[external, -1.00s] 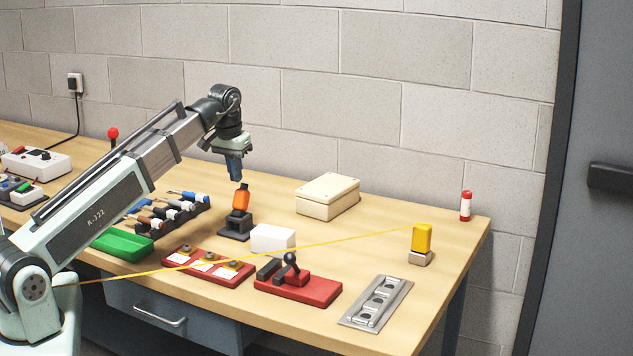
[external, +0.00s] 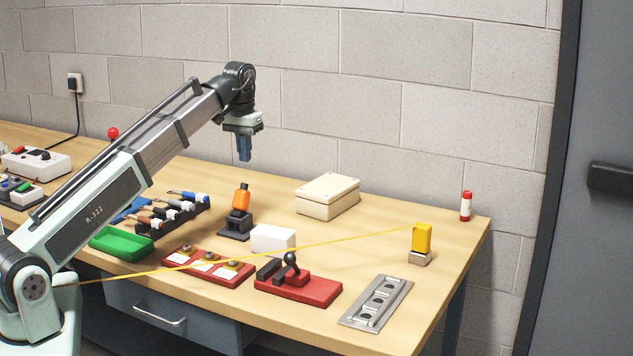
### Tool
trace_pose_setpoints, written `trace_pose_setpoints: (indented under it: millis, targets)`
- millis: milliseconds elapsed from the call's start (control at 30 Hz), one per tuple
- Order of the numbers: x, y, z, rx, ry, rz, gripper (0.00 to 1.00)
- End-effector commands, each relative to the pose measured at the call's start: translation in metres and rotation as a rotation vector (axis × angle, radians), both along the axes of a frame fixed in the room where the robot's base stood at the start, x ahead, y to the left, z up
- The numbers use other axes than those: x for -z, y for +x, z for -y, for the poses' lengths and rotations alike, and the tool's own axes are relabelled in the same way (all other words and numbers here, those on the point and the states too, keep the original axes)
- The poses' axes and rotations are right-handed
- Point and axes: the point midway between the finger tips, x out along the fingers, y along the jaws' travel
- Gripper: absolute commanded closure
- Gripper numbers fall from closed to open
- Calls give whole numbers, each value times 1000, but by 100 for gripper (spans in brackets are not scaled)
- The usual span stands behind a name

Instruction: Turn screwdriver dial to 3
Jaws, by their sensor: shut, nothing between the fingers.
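An orange screwdriver (external: 241,197) stands upright in a black stand (external: 236,225) near the middle of the bench. A dial and its numbers are too small to make out in this view. My gripper (external: 244,158) has blue fingers, shut and empty, pointing down. It hangs in the air above the orange screwdriver, apart from it.
A rack of screwdrivers (external: 172,212) and a green tray (external: 122,243) lie to the left. A white block (external: 272,239), red plates (external: 208,268) and a lever block (external: 298,288) are in front. A yellow line runs to a yellow block (external: 422,238). A beige box (external: 327,196) stands behind.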

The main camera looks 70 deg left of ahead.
Motion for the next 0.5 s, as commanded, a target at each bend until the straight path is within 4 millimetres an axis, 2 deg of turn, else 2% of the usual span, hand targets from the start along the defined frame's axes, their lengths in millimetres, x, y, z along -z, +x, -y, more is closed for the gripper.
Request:
trace_pose_setpoints:
  millis: [33, 133, 500]
  targets:
    - [-3, 8, -4, -5, -15, -14, 100]
    - [-3, 11, -4, -12, -36, -35, 100]
    - [16, 2, 6, -13, -41, -41, 100]
